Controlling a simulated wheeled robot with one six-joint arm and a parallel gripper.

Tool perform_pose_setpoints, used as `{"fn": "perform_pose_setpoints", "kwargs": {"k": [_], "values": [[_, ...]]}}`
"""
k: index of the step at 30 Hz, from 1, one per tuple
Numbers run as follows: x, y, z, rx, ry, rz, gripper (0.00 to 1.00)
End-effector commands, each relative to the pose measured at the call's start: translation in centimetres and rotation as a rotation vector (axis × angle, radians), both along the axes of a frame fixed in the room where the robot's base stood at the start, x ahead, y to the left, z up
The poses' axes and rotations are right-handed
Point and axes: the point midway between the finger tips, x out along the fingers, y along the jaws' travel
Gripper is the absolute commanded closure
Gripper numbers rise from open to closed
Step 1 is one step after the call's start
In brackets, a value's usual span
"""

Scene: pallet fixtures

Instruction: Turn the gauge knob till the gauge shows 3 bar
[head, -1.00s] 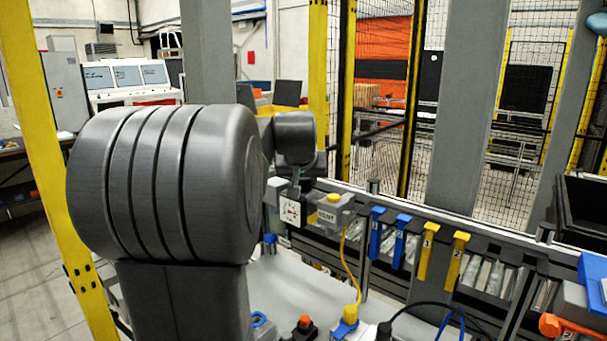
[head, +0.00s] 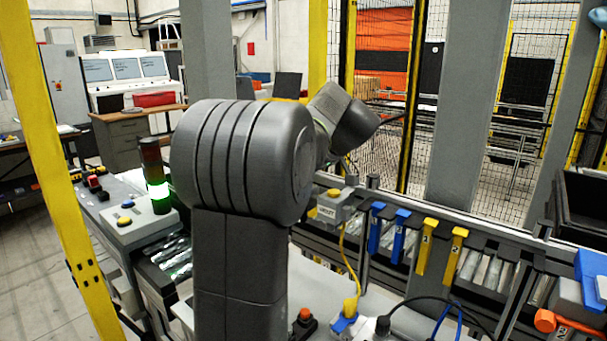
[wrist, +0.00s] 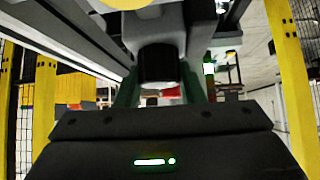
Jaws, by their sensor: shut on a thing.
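In the wrist view a dark round knob (wrist: 157,64) sticks out of a grey housing (wrist: 152,24). My gripper (wrist: 158,80) has its two green fingers on either side of it and is shut on the knob. In the head view my arm hides the gauge, the knob and my gripper. The gauge's dial face shows in neither present view, so its reading cannot be told.
A grey vent box (head: 334,208) with a yellow top stands beside my arm, its yellow cable hanging down. Blue hooks (head: 377,228) and yellow hooks (head: 427,247) line the rail. A stack light (head: 156,176) glows green at left.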

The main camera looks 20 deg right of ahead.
Motion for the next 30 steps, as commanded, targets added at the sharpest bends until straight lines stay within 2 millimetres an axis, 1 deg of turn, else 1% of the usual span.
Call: {"fn": "perform_pose_setpoints", "kwargs": {"k": [6, 15, 21, 30], "values": [[0.05, -0.17, 0.16, 0.001, 0.003, 0.206, 0.88], [0.05, -0.1, 0.19, 0.001, 0.003, 0.461, 0.88], [0.05, -0.07, 0.16, -0.001, 0.002, 0.583, 0.88], [-0.01, -0.04, 0.03, -0.002, 0.002, 0.675, 0.88]]}}
